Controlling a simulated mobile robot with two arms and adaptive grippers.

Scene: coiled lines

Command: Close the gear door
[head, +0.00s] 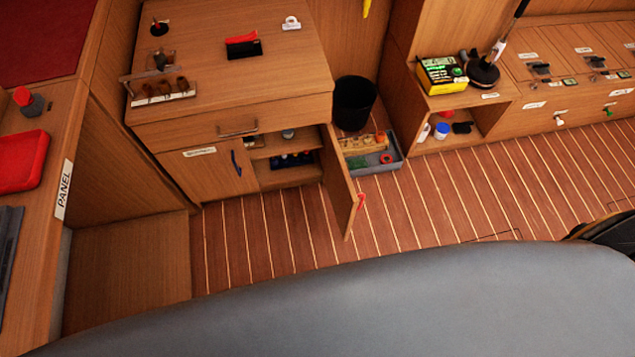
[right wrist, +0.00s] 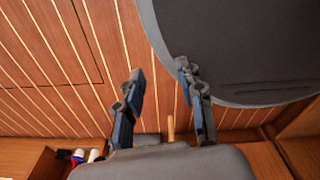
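A wooden cabinet (head: 222,60) stands at the left in the head view. Its right-hand door (head: 339,185) is swung wide open and juts out over the floor, with a red handle (head: 361,202) near its free edge. I take this to be the gear door; no label on it is readable. The left door (head: 208,172), with a blue handle, is shut. The open bay shows a shelf and small dark items. My right gripper (right wrist: 159,72) is open and empty above the floor in the right wrist view, apart from the door. My left gripper is not in view.
A grey tray (head: 396,165) with small items and a black bin (head: 354,103) stand behind the open door. A low open cubby (head: 463,107) is to the right. The striped floor (head: 430,200) in front is clear. A panel counter (head: 50,215) borders the left.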

